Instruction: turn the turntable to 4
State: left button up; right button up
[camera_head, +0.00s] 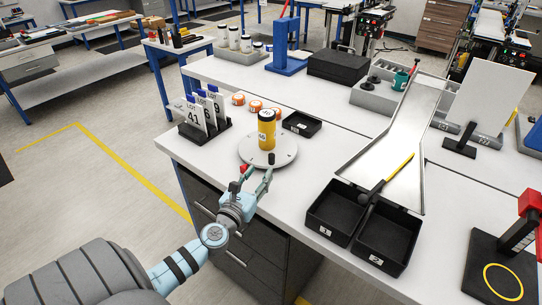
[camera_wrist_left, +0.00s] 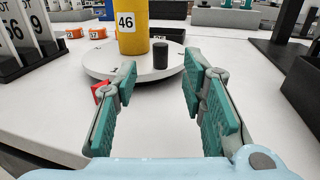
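The round grey turntable (camera_head: 284,154) lies on the white bench, and also shows in the left wrist view (camera_wrist_left: 105,66). A yellow cylinder with a black band (camera_head: 267,137) stands on it, labelled 46 in the left wrist view (camera_wrist_left: 133,38). A short black peg (camera_wrist_left: 160,54) stands upright near the turntable's front rim; it also shows in the head view (camera_head: 271,158). A red marker (camera_wrist_left: 101,92) sits at the near left, partly behind a finger. My left gripper (camera_head: 254,180) is open and empty, just in front of the turntable, its fingers apart on either side of the peg's direction, not touching it.
A rack of numbered LOT cards (camera_head: 203,115) stands left of the turntable. Orange pucks (camera_head: 255,106) and a small black tray (camera_head: 302,124) lie behind it. Two black bins (camera_head: 336,212) and a metal chute (camera_head: 392,135) are at right. The bench front between gripper and bins is clear.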

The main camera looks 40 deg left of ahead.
aim_at(270, 158)
pick_arm(q)
jog(key=b+x, duration=0.1)
jog(key=x, duration=0.7)
jog(key=shift+w+f, duration=0.1)
jog(key=shift+f, duration=0.05)
jog(key=shift+w+a, duration=0.1)
jog(key=shift+w, duration=0.5)
jog(key=shift+c, duration=0.3)
grip_shut()
